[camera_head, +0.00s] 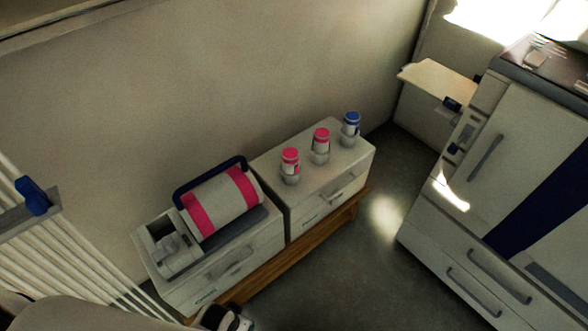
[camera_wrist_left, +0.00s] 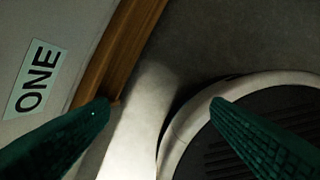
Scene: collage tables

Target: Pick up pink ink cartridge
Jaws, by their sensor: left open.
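Two small cartridges with pink caps and pink labels, a left one (camera_head: 290,160) and a right one (camera_head: 320,141), stand upright in grey holders on the right white cabinet. A larger white drum with pink bands (camera_head: 222,203) and a dark handle lies on the left cabinet. I cannot tell which of these the task names. My left gripper (camera_wrist_left: 159,105) shows two green fingers wide apart with nothing between them. It is low, near the wooden base, away from the pink items. My right gripper is not in view.
A blue-capped cartridge (camera_head: 351,124) stands right of the pink ones. The white cabinets (camera_head: 335,188) rest on a wooden base (camera_head: 285,262) against the wall. A large white machine (camera_head: 490,170) stands at right. Grey floor (camera_head: 350,285) lies clear between. White slats (camera_head: 70,265) show at left.

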